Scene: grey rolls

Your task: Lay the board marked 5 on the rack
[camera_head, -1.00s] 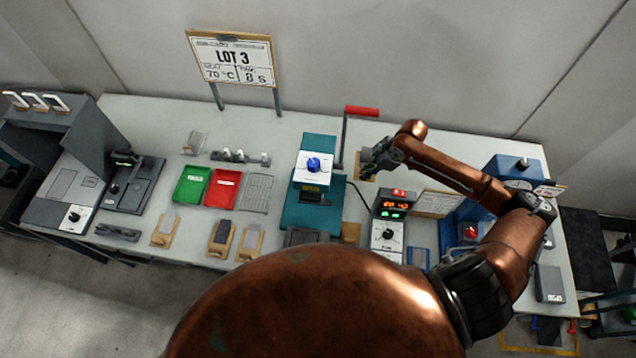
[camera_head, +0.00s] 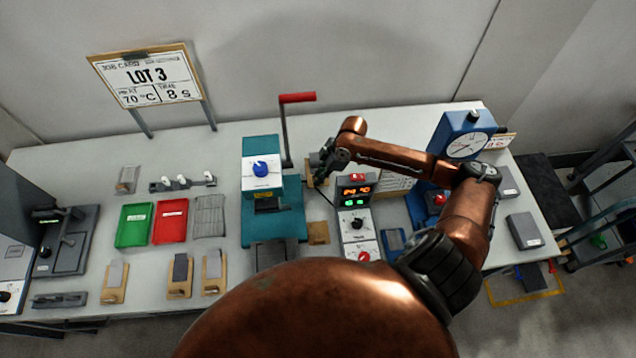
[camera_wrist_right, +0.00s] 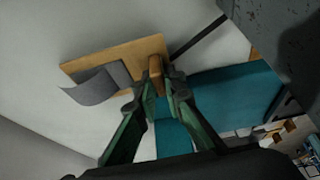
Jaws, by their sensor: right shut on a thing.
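I can read no number on this board. The grey wire rack (camera_head: 209,217) lies empty beside the red tray. Three other tan boards with grey pieces, a left one (camera_head: 115,281), a middle one (camera_head: 180,276) and a right one (camera_head: 214,270), lie along the front edge. My left gripper is not in view.
The teal press (camera_head: 272,222) with a red-handled lever (camera_head: 298,98) stands between my right gripper and the rack. A control box (camera_head: 354,208) and a blue dial gauge (camera_head: 466,140) stand to the right. Green (camera_head: 135,225) and red (camera_head: 170,221) trays lie left of the rack.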

